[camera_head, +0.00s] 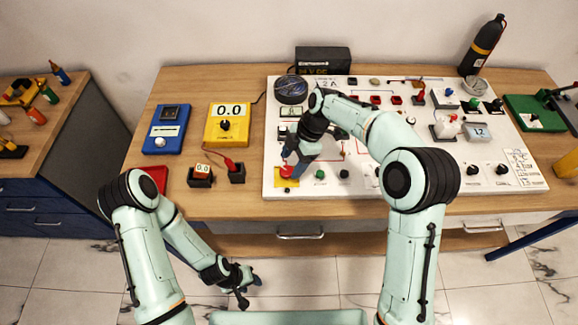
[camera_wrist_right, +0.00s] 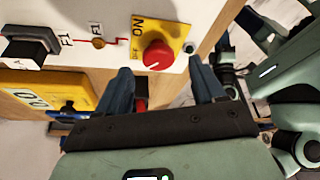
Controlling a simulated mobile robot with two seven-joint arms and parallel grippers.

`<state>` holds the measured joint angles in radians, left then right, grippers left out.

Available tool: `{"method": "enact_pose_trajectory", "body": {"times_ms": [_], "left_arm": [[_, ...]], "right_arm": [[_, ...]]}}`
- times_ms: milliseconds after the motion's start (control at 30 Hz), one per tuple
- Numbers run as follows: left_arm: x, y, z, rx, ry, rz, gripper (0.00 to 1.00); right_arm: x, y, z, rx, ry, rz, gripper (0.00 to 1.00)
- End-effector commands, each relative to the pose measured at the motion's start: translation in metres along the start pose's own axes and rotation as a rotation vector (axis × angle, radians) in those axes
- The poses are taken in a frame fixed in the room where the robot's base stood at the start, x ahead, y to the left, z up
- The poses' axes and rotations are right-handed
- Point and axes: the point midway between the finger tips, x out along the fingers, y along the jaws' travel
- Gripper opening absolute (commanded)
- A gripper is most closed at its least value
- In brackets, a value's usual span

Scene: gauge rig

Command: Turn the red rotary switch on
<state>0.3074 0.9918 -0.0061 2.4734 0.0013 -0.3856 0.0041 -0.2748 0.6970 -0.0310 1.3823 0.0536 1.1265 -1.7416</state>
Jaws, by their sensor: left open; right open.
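The red rotary switch (camera_head: 287,171) sits on a yellow plate (camera_head: 285,183) at the front left corner of the white panel. In the right wrist view, the red knob (camera_wrist_right: 157,55) has a white pointer mark, and its yellow plate (camera_wrist_right: 141,22) carries the lettering "ON". My right gripper (camera_head: 288,163) is at the switch in the head view. In the right wrist view, its two blue fingers (camera_wrist_right: 163,78) are spread apart, with the knob between and just beyond their tips. My left gripper (camera_head: 249,287) is open and empty, low in front of the table.
The white panel (camera_head: 400,187) carries several knobs, switches and wires. A yellow meter (camera_head: 227,124) reading 0.0, a blue device (camera_head: 163,130) and small black boxes (camera_head: 200,178) stand left of it.

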Motion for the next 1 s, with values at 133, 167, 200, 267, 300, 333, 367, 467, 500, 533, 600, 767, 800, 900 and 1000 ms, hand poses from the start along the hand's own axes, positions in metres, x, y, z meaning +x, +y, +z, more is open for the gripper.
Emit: {"method": "enact_pose_trajectory", "body": {"times_ms": [133,167,200,267,300,333,367,467,500,533,600,767,800,900,1000], "left_arm": [[0.002,-0.001,0.002,-0.001,-0.002,-0.001,0.46],[0.002,-0.001,0.002,-0.001,-0.002,-0.001,0.46],[0.002,-0.001,0.002,-0.001,-0.002,-0.001,0.46],[0.002,-0.001,0.002,-0.001,-0.002,-0.001,0.46],[0.002,-0.001,0.002,-0.001,-0.002,-0.001,0.46],[0.002,-0.001,0.002,-0.001,-0.002,-0.001,0.46],[0.002,-0.001,0.002,-0.001,-0.002,-0.001,0.46],[0.002,-0.001,0.002,-0.001,-0.002,-0.001,0.46],[0.002,-0.001,0.002,-0.001,-0.002,-0.001,0.46],[0.002,-0.001,0.002,-0.001,-0.002,-0.001,0.46],[0.002,-0.001,0.002,-0.001,-0.002,-0.001,0.46],[0.002,-0.001,0.002,-0.001,-0.002,-0.001,0.46],[0.002,-0.001,0.002,-0.001,-0.002,-0.001,0.46],[0.003,-0.002,0.002,-0.001,-0.003,-0.001,0.46],[0.004,-0.003,0.004,-0.001,-0.004,-0.001,0.46]], "right_arm": [[0.02,0.0,0.0,0.0,0.0,-0.002,0.69],[0.023,0.0,0.0,0.0,0.0,-0.002,0.69],[0.025,0.0,0.0,0.0,-0.001,0.0,0.69],[0.028,0.001,0.0,0.0,-0.001,0.001,0.69],[0.029,0.001,0.0,0.0,-0.001,0.002,0.69],[0.029,0.001,0.0,0.0,-0.001,0.002,0.69],[0.029,0.001,0.0,0.0,-0.001,0.002,0.69],[0.029,0.001,0.0,0.0,-0.001,0.002,0.69],[0.029,0.001,0.0,0.0,-0.001,0.002,0.69],[0.029,0.001,0.0,0.0,-0.001,0.002,0.69],[0.029,0.001,0.0,0.0,-0.001,0.002,0.59],[0.029,0.001,0.0,0.0,-0.001,0.002,0.14],[0.029,0.001,0.0,0.0,-0.001,0.002,0.14],[0.029,0.001,0.0,0.002,-0.001,0.003,0.14],[0.029,0.0,0.0,0.012,0.0,0.008,0.14]]}}
